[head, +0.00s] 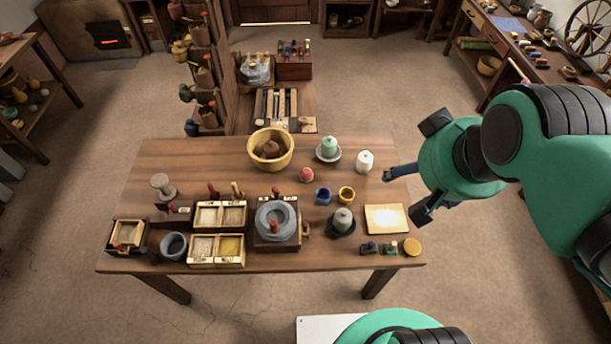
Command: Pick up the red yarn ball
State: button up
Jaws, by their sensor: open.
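The red yarn ball (306,174) is a small round reddish ball on the wooden table (190,152), toward its back and right of the middle. It sits between the yellow bowl (285,161) and the white spool-like thing (365,161), with clear tabletop around it. My gripper (388,194) is open and empty at the table's right edge, well to the right of the ball. Its two fingers point left. My green arm comes in from the right. Nothing hides the ball.
A green lidded jar (329,147) on a saucer stands behind and right of the ball. A grey quern (277,221) and wooden trays (217,250) fill the front left.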

jog(key=shift+w, duration=0.1)
jog(key=w+a+f+g, duration=0.1)
jog(key=w+a+f, duration=0.2)
jog(key=w, duration=0.6)
jog(key=w+a+f+n+g+p, duration=0.15)
jog(key=w+f, duration=0.25)
jog(key=w, duration=0.5)
jog(key=w+a+f+g+b, duration=0.1)
jog(key=w+a+f, duration=0.2)
jog(key=w, duration=0.6)
jog(key=w+a+f, duration=0.3)
jog(key=w+f, duration=0.1)
jog(key=f, duration=0.5)
jog(key=w+a+f+g, duration=0.1)
jog(key=w+a+f, duration=0.3)
jog(key=f, duration=0.6)
jog(key=w+a+f+g+p, duration=0.1)
jog(key=w+a+f, duration=0.2)
jog(key=f, duration=0.7)
jog(key=shift+w+a+n, duration=0.25)
jog(key=shift+w+n, duration=0.1)
jog(key=shift+w, duration=0.3)
jog(key=shift+f, duration=0.15)
